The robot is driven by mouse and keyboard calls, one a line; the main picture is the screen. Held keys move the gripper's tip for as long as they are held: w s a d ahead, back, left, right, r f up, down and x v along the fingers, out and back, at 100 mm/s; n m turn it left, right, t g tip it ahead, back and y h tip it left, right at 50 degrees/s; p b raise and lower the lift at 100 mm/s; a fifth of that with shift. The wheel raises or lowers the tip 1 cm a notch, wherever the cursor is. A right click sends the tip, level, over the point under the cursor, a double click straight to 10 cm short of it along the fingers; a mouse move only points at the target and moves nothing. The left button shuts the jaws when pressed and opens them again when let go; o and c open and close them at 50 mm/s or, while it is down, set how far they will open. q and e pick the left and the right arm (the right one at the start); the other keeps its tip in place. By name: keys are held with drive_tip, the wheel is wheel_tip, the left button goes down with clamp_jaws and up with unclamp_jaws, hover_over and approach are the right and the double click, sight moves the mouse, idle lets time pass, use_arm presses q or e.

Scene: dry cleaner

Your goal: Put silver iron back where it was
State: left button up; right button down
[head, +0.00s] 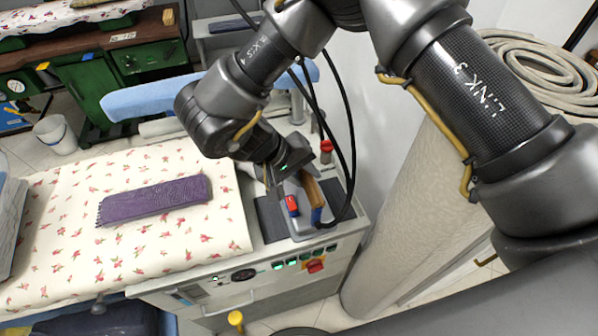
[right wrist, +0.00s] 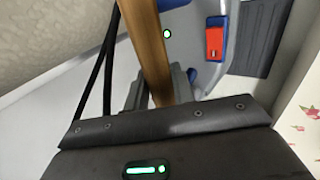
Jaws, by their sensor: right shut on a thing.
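The silver iron (head: 301,222) has a wooden handle, blue parts and a red part. It is at the right end of the ironing table, on or just above a dark grey ribbed pad (head: 268,219); I cannot tell if it touches. My right gripper (head: 292,178) is shut on the iron's handle from above. In the right wrist view the wooden handle (right wrist: 149,45) passes between the fingers of the gripper (right wrist: 163,92), and the pad (right wrist: 262,38) shows beside the iron. My left gripper is not in view.
A folded purple cloth (head: 155,199) lies on the flowered table cover (head: 75,240) to the left. A black cord hangs around the iron. A red-capped thing (head: 326,148) stands behind it. A large pale roll (head: 415,200) stands close on the right. Controls line the table's front.

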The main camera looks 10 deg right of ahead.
drive_tip(key=shift+w+d+f, duration=0.25)
drive_tip(key=shift+w+f, duration=0.05)
drive_tip(key=shift+w, duration=0.05)
drive_tip(key=shift+f, duration=0.1)
drive_tip(key=f, duration=0.2)
drive_tip(key=shift+w+d+f+p, duration=0.25)
drive_tip(key=shift+w+f+p, duration=0.1)
drive_tip(key=shift+f, duration=0.7)
drive_tip(key=c, duration=1.2)
unclamp_jaws()
drive_tip(key=shift+s+a, duration=0.1)
drive_tip(key=shift+s, duration=0.1)
drive_tip(key=shift+o, duration=0.2)
